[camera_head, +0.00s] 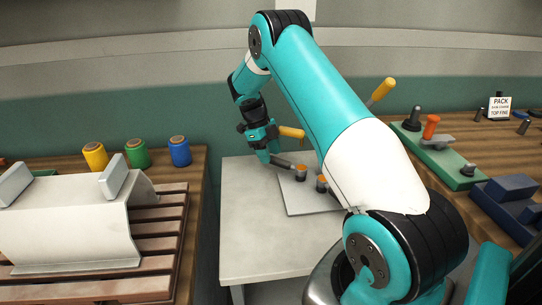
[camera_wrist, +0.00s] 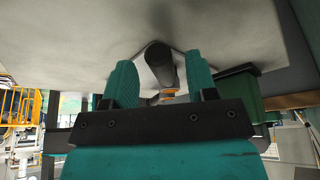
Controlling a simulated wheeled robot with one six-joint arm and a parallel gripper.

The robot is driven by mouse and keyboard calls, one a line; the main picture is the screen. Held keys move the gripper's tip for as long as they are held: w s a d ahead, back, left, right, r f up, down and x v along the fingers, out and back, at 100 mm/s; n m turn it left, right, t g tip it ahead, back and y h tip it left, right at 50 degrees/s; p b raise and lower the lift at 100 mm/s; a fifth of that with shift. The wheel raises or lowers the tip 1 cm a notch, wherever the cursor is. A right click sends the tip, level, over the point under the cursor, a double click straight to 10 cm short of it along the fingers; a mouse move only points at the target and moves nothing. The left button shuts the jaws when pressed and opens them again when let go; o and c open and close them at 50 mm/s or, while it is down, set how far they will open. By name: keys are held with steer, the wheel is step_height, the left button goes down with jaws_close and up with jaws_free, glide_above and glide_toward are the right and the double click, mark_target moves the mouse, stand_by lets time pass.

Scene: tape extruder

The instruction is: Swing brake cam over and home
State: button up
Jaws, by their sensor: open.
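In the wrist view, the two teal fingers of my gripper (camera_wrist: 161,85) stand open on either side of a dark rounded lever (camera_wrist: 162,66), with an orange ring at its near end. The lever is between the fingers; whether they touch it I cannot tell. In the head view my gripper (camera_head: 271,157) is low over the pale table, at the dark lever (camera_head: 283,164). The lever leads to a small dark post with an orange top (camera_head: 300,173) on a light plate (camera_head: 312,205). Which part is the brake cam I cannot tell for sure.
A second orange-topped post (camera_head: 321,185) stands close by. Yellow handles (camera_head: 291,132) (camera_head: 381,91) rise near my arm. Yellow, green and blue spools (camera_head: 180,152) stand on the left bench. A green base (camera_head: 445,160) sits on the right bench. The front of the pale table (camera_head: 260,240) is clear.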

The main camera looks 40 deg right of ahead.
steer(key=shift+s+f, duration=0.25)
steer(key=shift+f, duration=0.35)
steer(key=shift+c, duration=0.2)
jaws_close()
